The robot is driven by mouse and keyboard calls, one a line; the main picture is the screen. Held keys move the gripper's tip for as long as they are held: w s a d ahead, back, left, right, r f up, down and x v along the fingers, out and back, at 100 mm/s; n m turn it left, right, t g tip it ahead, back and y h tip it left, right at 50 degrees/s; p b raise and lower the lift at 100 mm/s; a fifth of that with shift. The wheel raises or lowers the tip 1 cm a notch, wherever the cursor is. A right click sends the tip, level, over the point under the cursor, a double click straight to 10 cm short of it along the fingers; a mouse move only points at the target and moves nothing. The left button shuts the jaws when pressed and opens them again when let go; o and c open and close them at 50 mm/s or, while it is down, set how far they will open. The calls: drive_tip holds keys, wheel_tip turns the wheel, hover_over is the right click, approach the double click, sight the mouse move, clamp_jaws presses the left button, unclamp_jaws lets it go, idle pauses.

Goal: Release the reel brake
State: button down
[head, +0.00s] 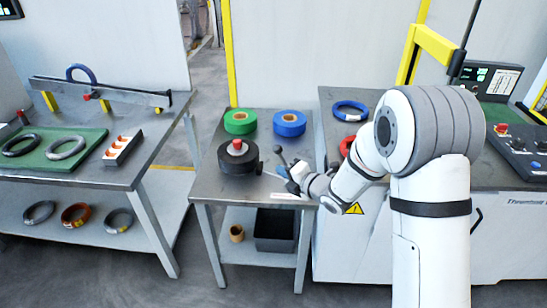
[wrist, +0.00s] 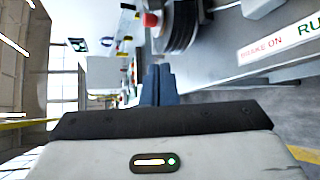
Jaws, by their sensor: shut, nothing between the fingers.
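The black reel (head: 238,160) with a red hub cap (head: 237,147) sits on the middle table. In the wrist view the reel (wrist: 182,28) is at the top centre. A lever with a dark knob (head: 279,150) stands at the reel's right. A white label (wrist: 285,40) reads "BRAKE ON" in red, with green "RU" cut off by the frame edge. My gripper (head: 281,171) is just right of the reel, close to the lever; contact is unclear. In the wrist view its blue fingers (wrist: 158,85) are together and empty.
A left bench holds coils on a green mat (head: 88,139). A machine with a control panel (head: 522,146) is at right.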

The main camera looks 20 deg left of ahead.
idle(0.3)
drive_tip(key=p+x, duration=0.2)
drive_tip(key=x, duration=0.8)
drive_tip(key=shift+w+d+r+p, duration=0.3)
drive_tip(key=shift+w+d+r, duration=0.05)
drive_tip(key=shift+w+d, duration=0.35)
drive_tip(key=shift+w+d+r+p, duration=0.35)
drive_tip(key=shift+w+d, duration=0.25)
drive_tip(key=shift+d, duration=0.1)
